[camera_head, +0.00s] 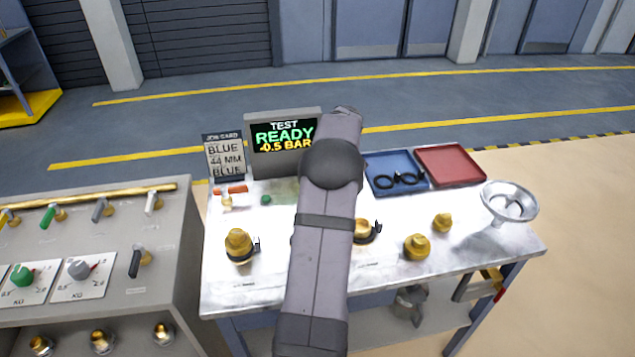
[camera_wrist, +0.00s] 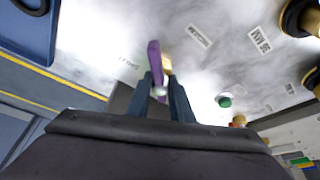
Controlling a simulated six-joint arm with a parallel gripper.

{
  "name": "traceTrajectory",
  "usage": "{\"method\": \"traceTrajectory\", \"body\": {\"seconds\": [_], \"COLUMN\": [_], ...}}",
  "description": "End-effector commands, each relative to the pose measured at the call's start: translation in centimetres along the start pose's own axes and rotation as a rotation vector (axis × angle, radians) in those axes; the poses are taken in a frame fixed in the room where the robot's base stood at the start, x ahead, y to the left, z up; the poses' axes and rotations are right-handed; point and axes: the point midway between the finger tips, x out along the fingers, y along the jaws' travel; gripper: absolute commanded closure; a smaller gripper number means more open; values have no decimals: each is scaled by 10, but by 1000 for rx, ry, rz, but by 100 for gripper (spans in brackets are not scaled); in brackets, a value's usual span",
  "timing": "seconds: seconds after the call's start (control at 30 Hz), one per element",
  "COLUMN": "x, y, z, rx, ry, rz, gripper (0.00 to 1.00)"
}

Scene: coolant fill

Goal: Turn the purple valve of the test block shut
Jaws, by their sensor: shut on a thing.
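The purple valve handle (camera_wrist: 154,58) shows in the wrist view as a purple lever, with a small brass part (camera_wrist: 167,64) beside it. My gripper (camera_wrist: 160,82) is shut on the purple handle, with one dark finger on each side of it. In the head view my own arm hides the gripper, the purple valve and most of the test block.
A grey valve panel (camera_head: 103,240) stands at the left.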

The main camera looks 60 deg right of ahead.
Motion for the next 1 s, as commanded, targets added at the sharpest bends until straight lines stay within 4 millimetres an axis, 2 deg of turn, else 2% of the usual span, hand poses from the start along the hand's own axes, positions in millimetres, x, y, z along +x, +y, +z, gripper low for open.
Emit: {"method": "traceTrajectory", "body": {"seconds": [0.6, 1.0], "x": [-4, -2], "y": [0, -1], "z": [-2, 0], "rx": [-530, -702], "ry": [0, 0], "rz": [-221, -290], "gripper": [100, 100]}}
